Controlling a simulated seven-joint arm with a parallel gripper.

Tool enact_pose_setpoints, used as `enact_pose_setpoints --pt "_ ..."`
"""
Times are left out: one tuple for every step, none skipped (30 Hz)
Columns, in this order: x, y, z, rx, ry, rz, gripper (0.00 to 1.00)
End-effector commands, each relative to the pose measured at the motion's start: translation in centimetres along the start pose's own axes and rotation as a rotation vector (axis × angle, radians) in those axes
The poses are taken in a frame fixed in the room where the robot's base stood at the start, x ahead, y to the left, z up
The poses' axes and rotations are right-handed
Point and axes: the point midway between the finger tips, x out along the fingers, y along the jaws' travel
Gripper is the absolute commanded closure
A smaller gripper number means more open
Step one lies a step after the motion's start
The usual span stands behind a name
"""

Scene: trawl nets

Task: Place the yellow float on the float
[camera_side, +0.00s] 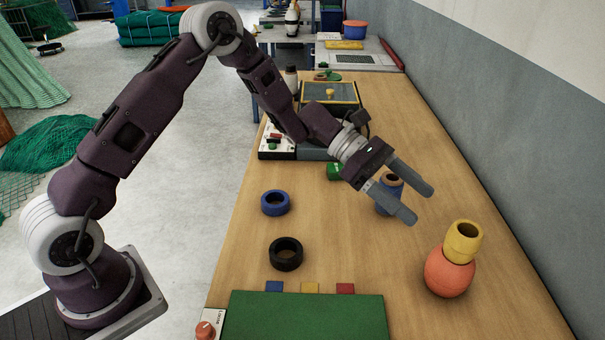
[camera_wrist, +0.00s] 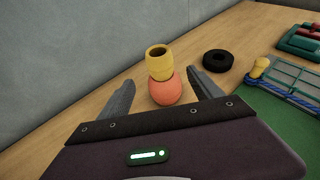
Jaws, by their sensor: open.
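The yellow float (camera_side: 462,241), a short hollow cylinder with an open top, sits on the round orange-red float (camera_side: 449,274) at the right of the table. It looks slightly tilted in the side view. In the wrist view the yellow float (camera_wrist: 159,66) also rests on top of the orange-red float (camera_wrist: 166,92). My gripper (camera_side: 421,203) is open and empty, above the table and to the upper left of the two floats in the side view. In the wrist view the floats show between the fingers of my gripper (camera_wrist: 161,80), apart from them.
A blue cylinder (camera_side: 384,208) stands partly hidden behind my gripper. A blue ring (camera_side: 275,203) and a black ring (camera_side: 286,254) lie on the table (camera_side: 345,240). A green mat (camera_side: 305,316) is at the front. A grey wall runs along the right side.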

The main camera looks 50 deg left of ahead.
Motion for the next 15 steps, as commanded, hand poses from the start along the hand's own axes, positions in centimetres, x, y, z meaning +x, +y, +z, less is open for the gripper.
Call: enact_pose_setpoints --pt "0.0 0.0 0.0 0.0 0.0 0.0 0.25" --pt "0.0 -0.1 0.1 0.005 0.002 -0.001 0.25" --pt "-0.2 -0.4 0.6 0.028 0.01 -0.007 0.25" --pt "-0.5 -0.9 1.1 0.061 0.022 -0.017 0.25" --pt "-1.0 -1.7 1.9 0.111 0.041 -0.03 0.25" --pt "-1.8 -3.2 3.2 0.205 0.078 -0.057 0.25" --pt "-2.6 -4.7 4.3 0.29 0.114 -0.081 0.25" --pt "-3.6 -6.4 5.3 0.388 0.157 -0.109 0.25" --pt "-5.1 -8.9 6.4 0.525 0.222 -0.148 0.25" --pt "-6.2 -10.8 6.9 0.63 0.273 -0.179 0.25" --pt "-7.5 -12.6 7.3 0.734 0.326 -0.209 0.25" --pt "-9.3 -15.1 7.6 0.872 0.402 -0.249 0.25" --pt "-10.7 -17.0 7.6 0.976 0.462 -0.281 0.25" --pt "-12.2 -18.8 7.5 1.079 0.525 -0.311 0.25" --pt "-14.2 -21.0 7.0 1.213 0.615 -0.353 0.25"
